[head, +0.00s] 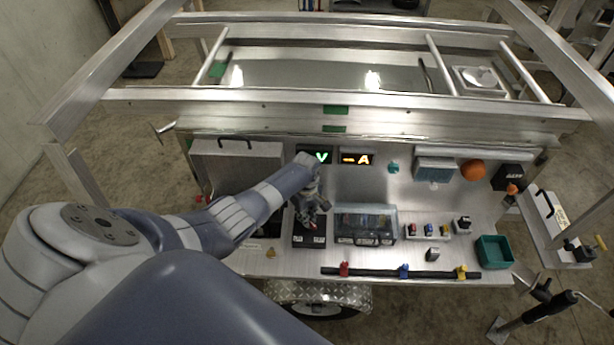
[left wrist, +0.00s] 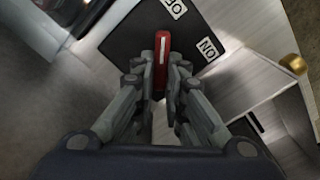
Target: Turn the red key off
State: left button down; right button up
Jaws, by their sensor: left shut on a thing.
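The red key (left wrist: 161,62) is a red handle with a white line, on a black switch plate (left wrist: 195,28). Two white labels sit on the plate, one reading ON upside down and one partly cut off at the top edge. My left gripper (left wrist: 162,75) is shut on the red key, a finger on each side. In the head view my left gripper (head: 312,218) is over the black switch box (head: 309,239) on the metal bench, and hides most of the key. The key's exact setting cannot be told. My right gripper is not in view.
A clear-lidded box (head: 366,225) stands just right of the switch box. A black bar (head: 375,272) with coloured clips lies along the front edge. A green bin (head: 494,251) is at the right. Lit V and A displays (head: 357,159) are on the back panel.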

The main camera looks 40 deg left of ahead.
pick_arm(q)
jog(key=shift+a, duration=0.1)
dwell(0.4)
jog(key=c, duration=1.6)
grip_release()
jog(key=shift+c, duration=0.2)
jog(key=shift+r, duration=0.15)
notch_tip(320, 180, up, 12)
